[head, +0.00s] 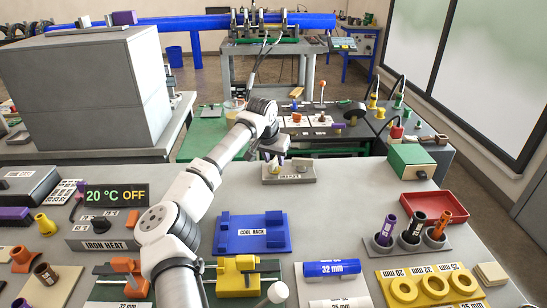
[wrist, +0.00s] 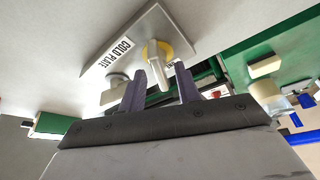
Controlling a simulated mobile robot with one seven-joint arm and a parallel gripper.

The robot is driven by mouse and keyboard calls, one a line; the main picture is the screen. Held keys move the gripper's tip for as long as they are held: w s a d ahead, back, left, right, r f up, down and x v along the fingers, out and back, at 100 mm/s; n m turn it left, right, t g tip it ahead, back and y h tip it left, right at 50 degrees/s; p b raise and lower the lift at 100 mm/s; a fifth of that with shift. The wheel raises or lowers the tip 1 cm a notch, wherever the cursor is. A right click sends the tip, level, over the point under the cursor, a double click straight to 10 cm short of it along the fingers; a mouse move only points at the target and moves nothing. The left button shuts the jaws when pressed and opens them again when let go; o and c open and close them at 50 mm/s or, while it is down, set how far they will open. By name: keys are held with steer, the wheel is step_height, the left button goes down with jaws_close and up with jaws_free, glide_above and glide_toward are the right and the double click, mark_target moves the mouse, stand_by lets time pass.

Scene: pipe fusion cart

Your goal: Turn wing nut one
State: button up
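A small grey plate (head: 305,176) labelled COLD PLATE lies on the grey table, below my gripper (head: 274,156) in the head view. In the wrist view the same plate (wrist: 104,58) carries a yellow round piece (wrist: 152,50) with a pale upright wing or lever (wrist: 169,60), perhaps the wing nut. A second, grey round piece (wrist: 114,88) sits beside it, partly hidden by a finger. My gripper (wrist: 161,88) is open, its two fingers apart. The pale piece shows beyond the gap between them; contact cannot be told. No part is marked "one".
A blue COOL RACK (head: 251,246) stands nearer on the table. A green box (head: 411,165), a red tray (head: 434,208) and a holder with several coloured tubes (head: 412,246) stand to the right. A grey IRON HEAT unit (head: 105,240) is at left. Bare tabletop surrounds the plate.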

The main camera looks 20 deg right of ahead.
jaws_close()
steer(key=shift+n, duration=0.4)
steer(key=n+y, duration=0.1)
steer(key=n, duration=0.1)
steer(key=shift+d+n+t+b, duration=0.1)
steer(key=shift+n+t+b, duration=0.2)
steer(key=shift+t+b, duration=0.1)
steer(key=n+y, duration=0.1)
steer(key=n, duration=0.2)
steer(key=shift+d+r+n+y, duration=0.1)
steer(key=shift+n+y, duration=0.2)
steer(key=n+y+p, duration=0.1)
steer(key=n, duration=0.2)
steer(key=shift+d+n, duration=0.1)
steer(key=shift+n, duration=0.2)
steer(key=shift+n+y+p, duration=0.55)
steer(key=shift+n+y, duration=0.05)
steer(key=shift+n, duration=0.7)
